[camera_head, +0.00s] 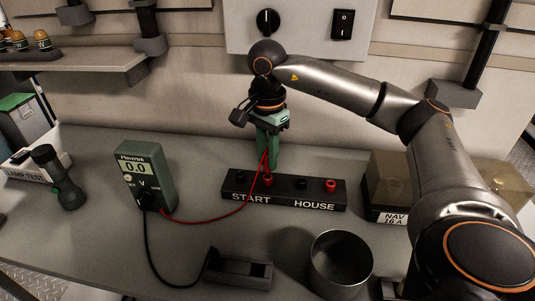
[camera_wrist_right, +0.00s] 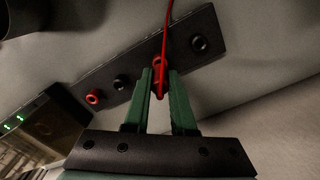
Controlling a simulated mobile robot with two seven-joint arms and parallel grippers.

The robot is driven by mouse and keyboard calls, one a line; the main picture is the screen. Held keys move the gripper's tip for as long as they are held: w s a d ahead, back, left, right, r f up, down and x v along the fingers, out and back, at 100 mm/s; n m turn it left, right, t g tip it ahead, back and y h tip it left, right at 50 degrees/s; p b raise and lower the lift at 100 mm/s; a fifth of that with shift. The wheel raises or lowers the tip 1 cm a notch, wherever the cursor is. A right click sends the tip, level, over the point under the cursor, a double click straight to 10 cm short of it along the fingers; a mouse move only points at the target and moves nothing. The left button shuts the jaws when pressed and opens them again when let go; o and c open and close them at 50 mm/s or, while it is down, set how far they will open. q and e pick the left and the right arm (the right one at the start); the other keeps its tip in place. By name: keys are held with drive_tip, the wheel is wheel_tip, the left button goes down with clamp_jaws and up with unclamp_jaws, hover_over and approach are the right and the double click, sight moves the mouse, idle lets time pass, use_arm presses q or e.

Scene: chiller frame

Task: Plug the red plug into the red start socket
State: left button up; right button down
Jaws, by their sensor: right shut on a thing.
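The black socket block (camera_head: 284,198) lies on the bench, marked START on the left and HOUSE on the right. My right gripper (camera_head: 268,162) points down over the START half, its green fingers shut on the red plug (camera_wrist_right: 158,78). The red lead rises from the plug between the fingers. In the wrist view the plug overlaps the red start socket, between the two black sockets. The red house socket (camera_head: 330,185) is empty. My left gripper is out of view.
The green multimeter (camera_head: 147,178) reads 0.0; red and black leads run from it. The black lead goes to a dark holder (camera_head: 238,269) in front. A metal cup (camera_head: 341,265) stands front right, a flashlight (camera_head: 60,180) at left, a NAV box (camera_head: 388,190) at right.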

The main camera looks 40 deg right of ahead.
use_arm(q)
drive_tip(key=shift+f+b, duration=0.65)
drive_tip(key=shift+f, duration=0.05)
use_arm(e)
drive_tip(key=shift+f, duration=1.1)
drive_tip(key=c, duration=0.7)
unclamp_jaws()
drive_tip(key=shift+r, duration=0.2)
wheel_tip(320, 180, up, 11)
drive_tip(key=p, duration=0.3)
drive_tip(key=shift+r+p, duration=0.35)
drive_tip(key=shift+p, duration=0.05)
drive_tip(key=shift+r, duration=0.3)
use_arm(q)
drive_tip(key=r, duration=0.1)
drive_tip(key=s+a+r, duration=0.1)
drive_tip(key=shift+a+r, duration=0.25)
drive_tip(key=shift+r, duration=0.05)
